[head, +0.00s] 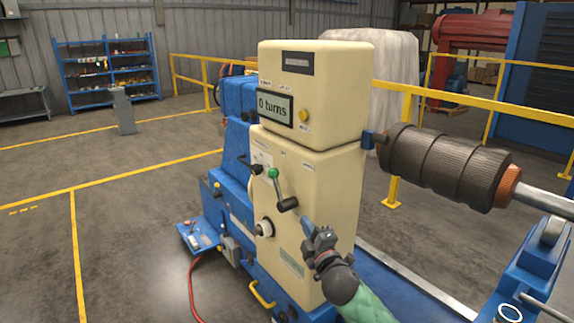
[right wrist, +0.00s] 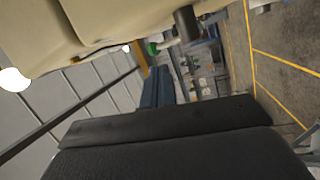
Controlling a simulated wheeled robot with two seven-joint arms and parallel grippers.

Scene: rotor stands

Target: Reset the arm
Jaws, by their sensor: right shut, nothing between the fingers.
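My right gripper (head: 307,224) is shut and empty in the head view. It is in front of the cream machine cabinet (head: 328,190), just below and right of a crank. The crank handle (head: 280,188) has a green knob and a dark hub. A gap shows between the gripper and the crank. The display (head: 274,106) reads "0 turns". In the right wrist view the green knob (right wrist: 152,48) and the dark hub (right wrist: 187,25) show near the cream cabinet (right wrist: 80,30). A dark part of my gripper fills the lower part there. My left gripper is not in view.
A dark wound rotor (head: 445,165) on a steel shaft extends right from the cabinet, above a blue stand (head: 535,262). A yellow rail (head: 470,100) runs behind. A second lever with a black knob (head: 256,169) is left of the crank. Floor at left is open.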

